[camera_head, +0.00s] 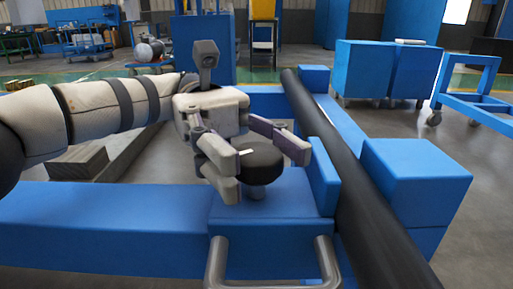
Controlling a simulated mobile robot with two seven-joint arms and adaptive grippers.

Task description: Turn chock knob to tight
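The chock knob (262,168) is a round black knob with a white mark on top, on a short stem above a blue block (270,215). My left gripper (266,172) reaches in from the left and is open, with one finger at the knob's left front and the other beyond its right back edge. The right finger looks apart from the knob; whether the left finger touches it I cannot tell. A blue upright plate (323,175) stands right of the knob, beside a long dark pipe (352,195). My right gripper is not in view.
A grey bar handle (328,262) is at the front of the blue frame (110,212). A blue block (416,180) stands right of the pipe. A wooden beam (77,163) lies under my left arm. Blue cabinets (385,70) and a cart stand farther back on open floor.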

